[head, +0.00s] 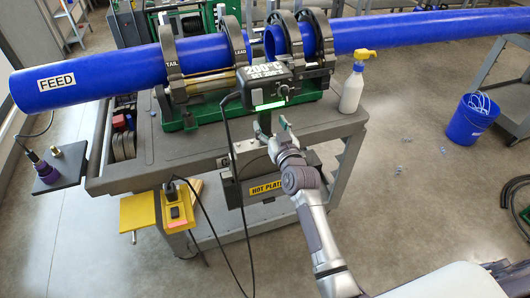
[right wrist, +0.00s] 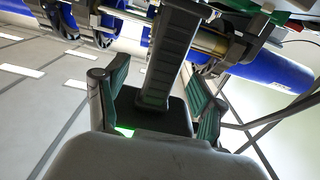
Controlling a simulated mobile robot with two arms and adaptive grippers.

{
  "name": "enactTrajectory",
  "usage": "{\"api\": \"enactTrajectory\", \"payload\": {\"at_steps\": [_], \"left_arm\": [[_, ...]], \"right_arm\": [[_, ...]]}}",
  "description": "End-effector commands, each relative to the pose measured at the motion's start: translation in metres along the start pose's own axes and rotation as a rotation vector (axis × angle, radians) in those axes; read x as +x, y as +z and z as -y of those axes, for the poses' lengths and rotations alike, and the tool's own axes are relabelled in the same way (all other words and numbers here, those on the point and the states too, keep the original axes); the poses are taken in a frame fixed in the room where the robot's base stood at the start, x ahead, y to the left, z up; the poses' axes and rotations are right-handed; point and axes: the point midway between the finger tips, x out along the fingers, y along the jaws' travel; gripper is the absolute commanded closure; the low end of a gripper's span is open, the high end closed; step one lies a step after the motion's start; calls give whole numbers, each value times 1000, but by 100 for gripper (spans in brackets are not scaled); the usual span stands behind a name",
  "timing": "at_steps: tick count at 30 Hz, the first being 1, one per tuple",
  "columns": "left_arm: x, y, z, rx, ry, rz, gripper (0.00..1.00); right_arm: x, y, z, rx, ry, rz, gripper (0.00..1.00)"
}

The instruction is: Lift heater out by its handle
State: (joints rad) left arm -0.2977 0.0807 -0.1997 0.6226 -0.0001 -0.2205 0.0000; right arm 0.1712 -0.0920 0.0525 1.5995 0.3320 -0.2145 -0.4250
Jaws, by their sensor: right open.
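The heater (head: 265,82) is a black box with a "200°C" display and a green light, between the two blue pipe ends on the cart. In the right wrist view a dark ribbed bar, which looks like its handle (right wrist: 172,55), runs up from a black box. My right gripper (head: 275,127) is open just below and in front of the heater. In the right wrist view its two green-padded fingers (right wrist: 157,97) stand on either side of the black box and bar, apart from the bar. Whether they touch the box I cannot tell. My left gripper is not in view.
Clamps (head: 305,45) hold the blue pipes (head: 110,75) above the cart (head: 185,150). A spray bottle (head: 354,85) stands at the cart's right end. A "HOT PLATE" holder (head: 267,188) hangs on its front. A black cable (head: 232,165) loops down. A blue bucket (head: 470,122) stands on the floor.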

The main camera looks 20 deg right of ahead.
Motion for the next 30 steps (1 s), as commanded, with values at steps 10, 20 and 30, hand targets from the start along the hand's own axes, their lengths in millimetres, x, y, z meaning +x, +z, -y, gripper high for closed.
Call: {"api": "enactTrajectory", "payload": {"at_steps": [10,20,30], "left_arm": [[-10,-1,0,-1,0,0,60],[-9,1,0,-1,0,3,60],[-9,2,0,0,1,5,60]], "right_arm": [[38,0,4,0,-1,-1,31],[39,1,4,0,-1,-1,45],[39,1,4,0,-1,0,100]]}}
